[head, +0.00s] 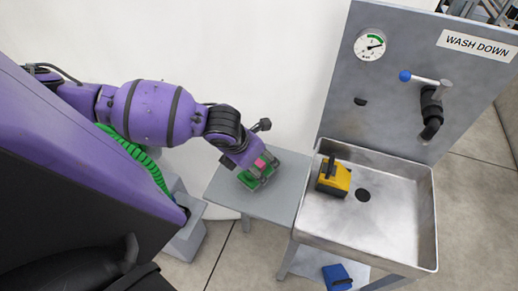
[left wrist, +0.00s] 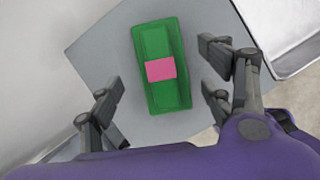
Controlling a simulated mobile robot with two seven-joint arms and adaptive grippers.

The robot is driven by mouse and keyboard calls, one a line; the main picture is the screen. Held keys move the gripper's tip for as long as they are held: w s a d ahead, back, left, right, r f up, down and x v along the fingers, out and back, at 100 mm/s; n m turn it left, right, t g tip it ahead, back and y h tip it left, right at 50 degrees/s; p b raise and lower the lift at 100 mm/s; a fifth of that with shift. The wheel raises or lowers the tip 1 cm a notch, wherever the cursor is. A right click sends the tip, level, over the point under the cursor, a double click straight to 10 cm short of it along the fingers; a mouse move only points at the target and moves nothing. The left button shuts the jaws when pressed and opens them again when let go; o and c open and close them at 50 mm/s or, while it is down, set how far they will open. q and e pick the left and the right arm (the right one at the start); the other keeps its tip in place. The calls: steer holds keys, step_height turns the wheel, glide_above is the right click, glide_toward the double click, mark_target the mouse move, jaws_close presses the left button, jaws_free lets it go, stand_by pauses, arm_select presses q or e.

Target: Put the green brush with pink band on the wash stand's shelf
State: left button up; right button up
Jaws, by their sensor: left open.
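The green brush (head: 248,181) with a pink band lies on a flat grey side surface (head: 285,205) left of the basin. In the left wrist view the green brush (left wrist: 166,97) shows whole, its pink band across the middle. My left gripper (head: 259,171) is above it and partly hides it in the head view. In the left wrist view the open fingers of my left gripper (left wrist: 163,88) stand on either side of the brush, with gaps on both sides. A lower shelf (head: 352,266) shows in part under the wash stand's basin. My right gripper is not in view.
The steel basin (head: 392,225) has a raised rim and holds a yellow brush (head: 336,180) with a dark handle. A blue brush (head: 336,277) lies on the lower shelf. A tall back panel (head: 385,95) carries a gauge and a tap. A white wall stands behind my arm.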

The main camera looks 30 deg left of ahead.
mark_target(258, 165)
arm_select(q)
steer(key=shift+d+x, duration=0.2)
steer(key=shift+x, duration=1.7)
